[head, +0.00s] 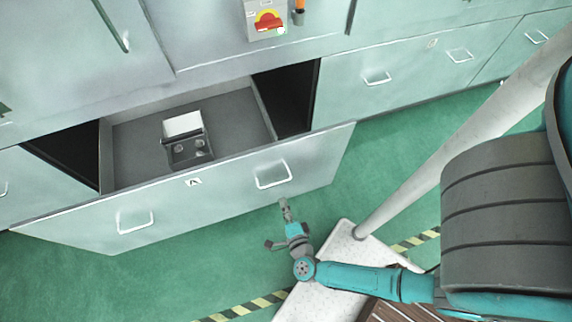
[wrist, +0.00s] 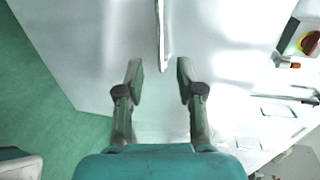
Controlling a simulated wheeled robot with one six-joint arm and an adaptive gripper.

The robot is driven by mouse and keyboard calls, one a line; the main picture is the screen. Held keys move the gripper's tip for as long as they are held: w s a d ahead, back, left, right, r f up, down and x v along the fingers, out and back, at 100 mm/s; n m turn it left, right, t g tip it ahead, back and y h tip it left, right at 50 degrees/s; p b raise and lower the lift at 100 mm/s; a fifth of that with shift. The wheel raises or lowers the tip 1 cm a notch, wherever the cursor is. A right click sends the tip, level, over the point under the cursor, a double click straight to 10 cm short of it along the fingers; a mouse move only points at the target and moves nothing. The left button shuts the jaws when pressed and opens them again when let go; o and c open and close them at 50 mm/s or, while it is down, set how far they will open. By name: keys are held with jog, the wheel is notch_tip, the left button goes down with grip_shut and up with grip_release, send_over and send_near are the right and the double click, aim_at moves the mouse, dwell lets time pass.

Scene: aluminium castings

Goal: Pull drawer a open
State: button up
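Drawer a (head: 190,203), a wide pale grey-green drawer with an "A" label (head: 193,182), stands pulled out from the cabinet, its inside showing. Its front has two bar handles, a left one (head: 135,222) and a right one (head: 272,174). My gripper (head: 284,203) is just in front of and below the right handle, apart from it. In the wrist view my gripper (wrist: 160,82) is open and empty. A pale bar, seemingly that handle (wrist: 162,36), lies ahead of the gap between the fingers.
An open grey box (head: 188,150) with round parts sits inside the drawer. A red and yellow switch (head: 268,20) is on the cabinet above. Closed drawers with handles (head: 377,78) stand to the right. Green floor (head: 200,265) is clear before the drawer.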

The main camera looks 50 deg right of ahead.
jog(key=shift+s+a+r, duration=0.15)
jog(key=shift+s+a, duration=0.15)
jog(key=shift+s, duration=0.2)
dwell(0.5)
